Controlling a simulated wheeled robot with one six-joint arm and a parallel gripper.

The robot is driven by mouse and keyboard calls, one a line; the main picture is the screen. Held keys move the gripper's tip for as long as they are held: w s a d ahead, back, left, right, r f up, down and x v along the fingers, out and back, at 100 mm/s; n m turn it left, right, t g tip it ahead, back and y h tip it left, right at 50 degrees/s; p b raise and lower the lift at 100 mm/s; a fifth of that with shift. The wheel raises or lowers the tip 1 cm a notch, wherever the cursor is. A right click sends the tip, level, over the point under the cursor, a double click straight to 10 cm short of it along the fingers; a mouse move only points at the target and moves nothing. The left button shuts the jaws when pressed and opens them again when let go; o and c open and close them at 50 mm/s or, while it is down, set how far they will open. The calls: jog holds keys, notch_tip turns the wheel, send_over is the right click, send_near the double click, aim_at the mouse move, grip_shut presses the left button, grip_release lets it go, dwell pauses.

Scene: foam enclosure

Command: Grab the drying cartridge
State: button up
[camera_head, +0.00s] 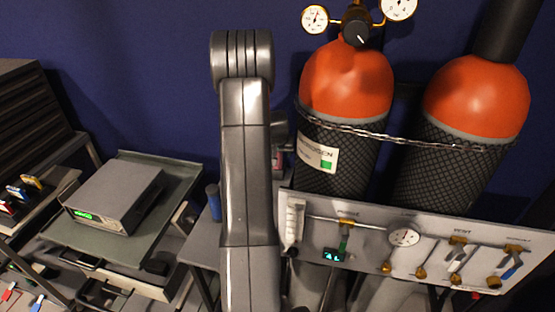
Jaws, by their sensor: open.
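No item in the head view can be named as the drying cartridge with certainty. A pale upright tube (293,222) is at the left end of the gas panel, beside a thin horizontal pipe. A small blue cylinder (213,203) stands on a grey surface just left of my arm. I cannot tell whether either is the cartridge. My grey arm rises through the middle of the view and hides part of the scene behind it. My gripper does not show.
The light gas panel (375,262) carries a gauge (404,236) and several valves. Behind it stand two orange-topped cylinders (346,80) (477,95) with a chain (400,141) across them. At left, an instrument box (113,195) sits on a green-grey cart (185,178).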

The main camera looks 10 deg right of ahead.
jog(key=shift+w+f, duration=0.15)
jog(key=shift+f, duration=0.15)
jog(key=c, duration=1.2)
jog(key=shift+o, duration=0.2)
jog(key=shift+r, duration=0.1)
